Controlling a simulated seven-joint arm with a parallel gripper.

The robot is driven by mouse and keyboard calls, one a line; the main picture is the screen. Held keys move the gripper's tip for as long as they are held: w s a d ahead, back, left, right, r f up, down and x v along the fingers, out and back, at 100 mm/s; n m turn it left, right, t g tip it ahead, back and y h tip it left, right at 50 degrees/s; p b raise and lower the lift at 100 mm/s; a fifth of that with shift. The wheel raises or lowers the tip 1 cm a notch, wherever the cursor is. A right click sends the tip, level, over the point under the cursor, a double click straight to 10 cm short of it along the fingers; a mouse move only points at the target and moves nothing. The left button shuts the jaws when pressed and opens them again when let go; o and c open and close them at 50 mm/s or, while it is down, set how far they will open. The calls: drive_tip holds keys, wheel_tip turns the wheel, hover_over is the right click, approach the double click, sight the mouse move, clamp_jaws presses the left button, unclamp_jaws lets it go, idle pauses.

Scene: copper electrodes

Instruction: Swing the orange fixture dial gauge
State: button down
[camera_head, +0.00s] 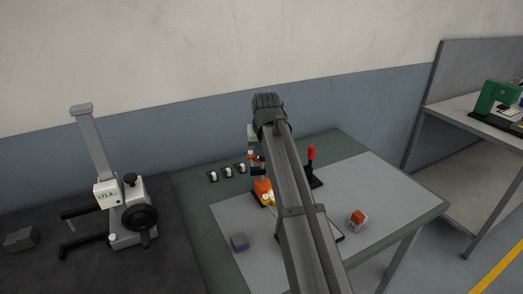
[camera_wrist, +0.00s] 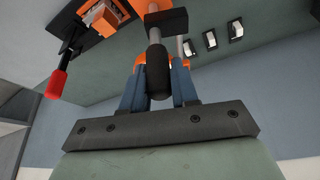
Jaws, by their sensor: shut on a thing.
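The orange fixture (camera_head: 262,188) stands on the grey mat of the green table, partly hidden behind my arm. In the wrist view its upper part shows as orange pieces with a black block (camera_wrist: 160,20) and a metal rod. A black cylindrical grip (camera_wrist: 157,72) sticks out from that block towards the wrist camera. My gripper (camera_wrist: 159,84) has its blue fingers on both sides of this black grip and is shut on it. In the head view my gripper (camera_head: 255,153) is just above the fixture, largely hidden by my arm. The dial face cannot be made out.
A clamp with an upright red handle (camera_head: 311,154) stands just right of the fixture. Several small dark-and-white pieces (camera_head: 226,172) line the back left. A height gauge (camera_head: 128,215) stands left.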

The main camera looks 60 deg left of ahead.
drive_tip(key=m+t+h, duration=0.1)
drive_tip(key=m, duration=0.2)
drive_tip(key=shift+m, duration=0.4)
drive_tip(key=m+t+h, duration=0.1)
drive_tip(key=m, duration=0.2)
drive_tip(key=shift+w+d+m, duration=0.1)
drive_tip(key=shift+w+m, duration=0.05)
drive_tip(key=shift+m, duration=0.15)
drive_tip(key=m+h, duration=0.1)
drive_tip(key=m, duration=0.2)
drive_tip(key=shift+d+t, duration=0.1)
drive_tip(key=shift+t, duration=0.3)
drive_tip(key=shift+d+m+h, duration=0.1)
drive_tip(key=shift+m+h, duration=0.6)
drive_tip(key=shift+m, duration=1.1)
drive_tip(key=c, duration=0.9)
unclamp_jaws()
drive_tip(key=shift+w, duration=0.1)
drive_tip(key=shift+c, duration=0.2)
drive_tip(key=v, duration=1.3)
drive_tip(key=shift+s+r, duration=0.3)
drive_tip(key=shift+r, duration=0.05)
